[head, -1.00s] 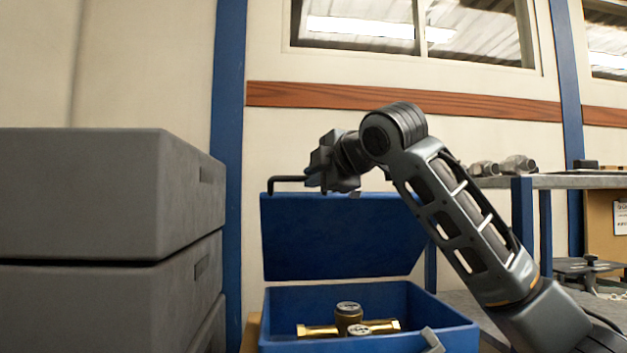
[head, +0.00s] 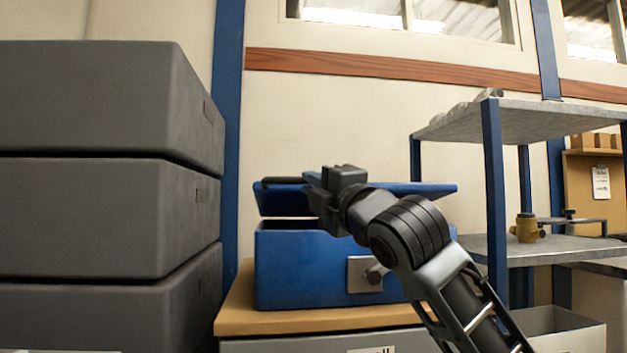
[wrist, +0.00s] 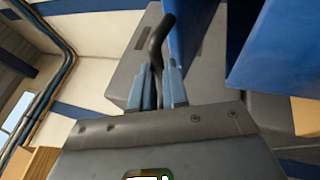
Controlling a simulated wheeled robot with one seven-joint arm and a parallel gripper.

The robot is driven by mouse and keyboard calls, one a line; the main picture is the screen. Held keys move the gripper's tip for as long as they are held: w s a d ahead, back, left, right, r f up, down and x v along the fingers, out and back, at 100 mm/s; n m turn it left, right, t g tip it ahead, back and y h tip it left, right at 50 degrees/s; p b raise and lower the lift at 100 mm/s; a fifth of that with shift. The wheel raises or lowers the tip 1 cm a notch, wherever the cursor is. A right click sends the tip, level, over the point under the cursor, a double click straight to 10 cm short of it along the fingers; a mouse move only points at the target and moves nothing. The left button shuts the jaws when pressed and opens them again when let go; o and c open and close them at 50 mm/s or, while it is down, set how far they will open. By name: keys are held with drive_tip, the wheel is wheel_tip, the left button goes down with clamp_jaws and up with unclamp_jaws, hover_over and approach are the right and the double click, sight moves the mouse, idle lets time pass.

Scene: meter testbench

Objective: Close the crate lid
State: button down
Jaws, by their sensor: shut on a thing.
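The blue crate (head: 295,270) stands on a wooden-topped surface in the head view. Its blue lid (head: 425,188) is tipped over the crate and seen nearly edge-on, with a gap between its front edge and the crate rim. A black bar handle (head: 280,181) sticks out at the lid's left side. My gripper (head: 318,190) is at the lid's front edge by the handle. In the wrist view its two blue-grey fingers (wrist: 161,85) are shut on the black handle (wrist: 157,42). The crate's inside is hidden, and my arm covers part of its front.
Stacked grey cases (head: 95,220) stand close on the left. A metal shelf rack (head: 494,190) stands on the right, with a brass-coloured fitting (head: 526,228) on its lower shelf. The wooden top (head: 290,319) reaches a little past the crate's front.

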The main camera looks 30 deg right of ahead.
drive_tip(key=shift+s+a+f+b, duration=0.1)
drive_tip(key=shift+f+b, duration=1)
drive_tip(key=shift+f, duration=1.3)
drive_tip(key=shift+s+a+f+b, duration=0.1)
drive_tip(key=shift+f+b, duration=1)
drive_tip(key=shift+f, duration=1.3)
drive_tip(key=c, duration=1.1)
unclamp_jaws()
drive_tip(key=shift+c, duration=0.2)
drive_tip(key=shift+r, duration=0.1)
drive_tip(key=shift+s+r, duration=0.1)
drive_tip(key=shift+s, duration=0.05)
drive_tip(key=p+v, duration=0.1)
drive_tip(key=v, duration=0.6)
drive_tip(key=shift+s, duration=0.35)
